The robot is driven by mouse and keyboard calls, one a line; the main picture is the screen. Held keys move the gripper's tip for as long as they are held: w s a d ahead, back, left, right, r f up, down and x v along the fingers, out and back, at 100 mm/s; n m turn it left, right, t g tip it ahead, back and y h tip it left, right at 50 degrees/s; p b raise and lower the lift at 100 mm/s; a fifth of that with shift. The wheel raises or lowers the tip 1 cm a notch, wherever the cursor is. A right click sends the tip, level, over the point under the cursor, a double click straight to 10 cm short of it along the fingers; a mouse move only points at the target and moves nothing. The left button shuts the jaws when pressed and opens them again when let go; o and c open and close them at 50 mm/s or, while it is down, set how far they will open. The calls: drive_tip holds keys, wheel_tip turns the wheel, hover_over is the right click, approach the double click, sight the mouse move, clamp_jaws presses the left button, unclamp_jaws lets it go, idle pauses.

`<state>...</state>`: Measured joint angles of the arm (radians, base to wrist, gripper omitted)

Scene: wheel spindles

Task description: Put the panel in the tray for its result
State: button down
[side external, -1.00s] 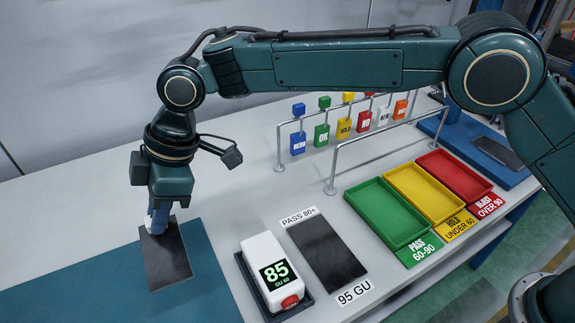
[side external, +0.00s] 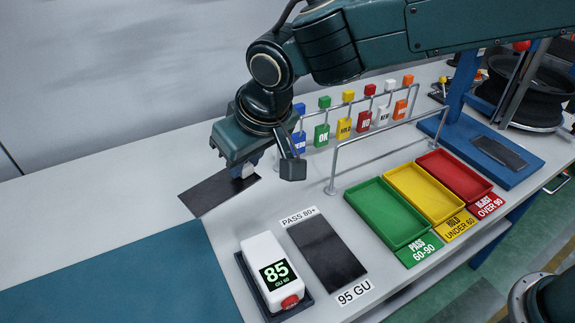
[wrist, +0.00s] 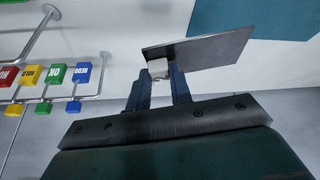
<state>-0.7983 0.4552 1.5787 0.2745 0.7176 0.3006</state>
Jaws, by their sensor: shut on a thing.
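My gripper (side external: 243,170) is shut on the edge of a dark flat panel (side external: 218,193), held over the bare table behind the teal mat. In the wrist view the panel (wrist: 208,52) juts out from the fingers (wrist: 158,78), with a small pale block at the grip. The white meter (side external: 270,265) reads 85 GU. At the right are three empty trays: green (side external: 371,208) labelled PASS 60-90, yellow (side external: 418,193) labelled HOLD UNDER 60, and red (side external: 470,182) labelled with OVER 90.
Another dark panel (side external: 327,255) lies between labels PASS 80+ and 95 GU. A metal rail (side external: 385,130) stands behind the trays; a rack with coloured tags (side external: 343,130) stands farther back. The teal mat (side external: 120,275) is empty. A blue stand (side external: 490,155) is at the right.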

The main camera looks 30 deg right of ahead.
drive_tip(key=s+d+r+m+g+h, duration=0.2)
drive_tip(key=s+d+r+m+h, duration=0.1)
drive_tip(key=s+d+m, duration=0.4)
drive_tip(key=s+d+r+m+g+h, duration=0.2)
drive_tip(key=s+d+m, duration=0.5)
drive_tip(key=d+m, duration=0.7)
drive_tip(key=d+r+h, duration=0.1)
drive_tip(key=d, duration=0.2)
drive_tip(key=shift+r+g, duration=0.2)
drive_tip(key=shift+g, duration=0.1)
drive_tip(key=shift+f, duration=0.1)
wheel_tip(320, 180, down, 16)
drive_tip(key=shift+r, duration=0.25)
drive_tip(key=shift+f, duration=2.15)
drive_tip(key=shift+f, duration=0.1)
